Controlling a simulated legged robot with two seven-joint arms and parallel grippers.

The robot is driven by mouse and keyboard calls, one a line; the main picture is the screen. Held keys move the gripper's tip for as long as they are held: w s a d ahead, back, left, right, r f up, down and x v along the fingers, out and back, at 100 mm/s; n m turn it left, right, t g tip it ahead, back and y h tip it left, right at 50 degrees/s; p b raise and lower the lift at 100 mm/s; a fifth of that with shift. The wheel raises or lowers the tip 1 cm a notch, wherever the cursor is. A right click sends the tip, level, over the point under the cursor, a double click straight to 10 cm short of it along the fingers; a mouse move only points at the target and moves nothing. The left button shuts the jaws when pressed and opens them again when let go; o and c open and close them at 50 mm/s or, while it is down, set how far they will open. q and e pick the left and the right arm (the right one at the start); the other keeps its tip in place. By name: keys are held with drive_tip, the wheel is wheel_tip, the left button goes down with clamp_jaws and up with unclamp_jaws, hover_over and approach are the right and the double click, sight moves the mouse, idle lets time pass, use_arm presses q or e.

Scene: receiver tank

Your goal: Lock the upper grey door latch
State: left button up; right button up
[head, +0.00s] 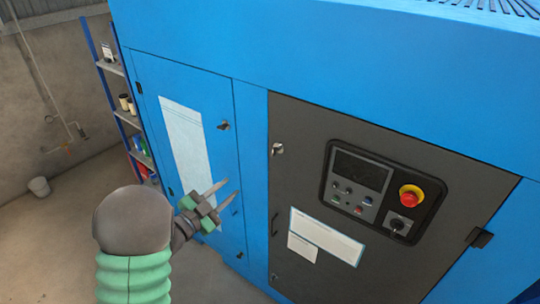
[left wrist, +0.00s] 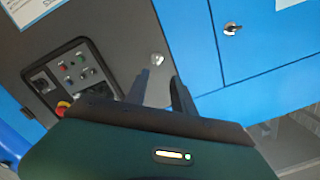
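The dark grey door (head: 300,120) carries a small metallic upper latch (head: 277,149) near its left edge, level with the control panel. In the left wrist view, a latch on the grey door (left wrist: 157,59) shows just beyond the fingertips. My left gripper (head: 232,187) is open and empty, below and left of the upper latch in the head view and in front of the blue door. Its two fingers (left wrist: 160,78) stand apart in the left wrist view, with no contact on the latch visible. The latch's exact turn is too small to tell. My right gripper is not in view.
The control panel (head: 385,190) with a red emergency button (head: 411,196) and key switch is on the grey door. The blue door (head: 180,85) at left has its own latch (head: 223,125). A shelf (head: 125,112) stands further left. Floor lies open at lower left.

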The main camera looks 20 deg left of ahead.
use_arm(q)
drive_tip(key=shift+d, duration=0.15)
drive_tip(key=b+v, duration=0.3)
drive_tip(key=v, duration=1.3)
drive_tip(key=shift+s+a+b, duration=0.25)
drive_tip(key=shift+s+b, duration=0.1)
drive_tip(key=shift+b, duration=0.05)
drive_tip(key=shift+f, duration=0.15)
